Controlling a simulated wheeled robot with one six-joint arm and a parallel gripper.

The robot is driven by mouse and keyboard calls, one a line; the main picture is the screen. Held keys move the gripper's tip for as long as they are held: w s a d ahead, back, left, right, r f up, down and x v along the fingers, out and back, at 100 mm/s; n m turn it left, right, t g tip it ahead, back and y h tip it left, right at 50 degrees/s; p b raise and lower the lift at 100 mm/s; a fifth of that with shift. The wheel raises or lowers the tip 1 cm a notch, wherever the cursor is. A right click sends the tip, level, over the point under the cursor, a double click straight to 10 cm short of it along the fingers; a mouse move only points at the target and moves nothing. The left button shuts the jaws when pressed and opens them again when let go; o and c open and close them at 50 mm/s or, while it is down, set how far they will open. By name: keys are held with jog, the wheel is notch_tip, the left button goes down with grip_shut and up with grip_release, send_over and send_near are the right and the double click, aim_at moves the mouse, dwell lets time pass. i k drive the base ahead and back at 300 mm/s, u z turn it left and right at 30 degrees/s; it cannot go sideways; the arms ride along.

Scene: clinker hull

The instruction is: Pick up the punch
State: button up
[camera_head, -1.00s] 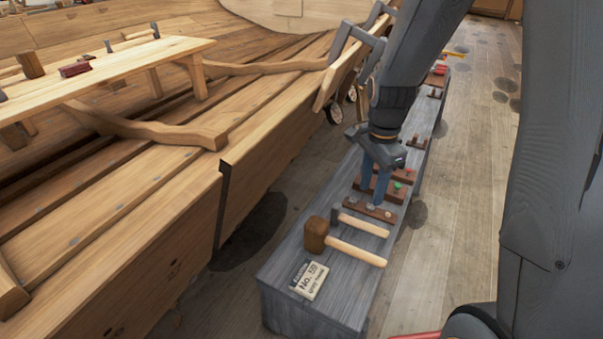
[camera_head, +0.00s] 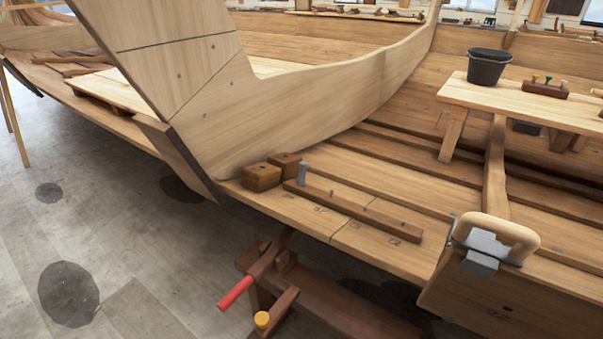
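My gripper is out of view. I cannot pick out the punch with certainty. A reddish-brown block (camera_head: 542,90) on the bench at the upper right holds small upright tools with coloured tops, too small to identify. A short grey cylinder (camera_head: 303,173) stands upright at the left end of a dark wooden bar (camera_head: 350,206) on the hull plank. Whether either of these is the punch, I cannot tell.
A black bucket (camera_head: 487,68) stands on the light wooden bench (camera_head: 500,97). Two wooden blocks (camera_head: 262,177) lie beside the bar. A clamp (camera_head: 492,240) grips the plank edge. A red handle (camera_head: 235,293) sticks out below the hull. Floor at left (camera_head: 120,240) is clear.

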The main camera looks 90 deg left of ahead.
aim_at(300, 180)
jog(key=u, duration=4.45)
jog(key=k, duration=0.9)
jog(key=z, duration=1.05)
jog(key=i, duration=0.5)
jog(key=z, duration=0.05)
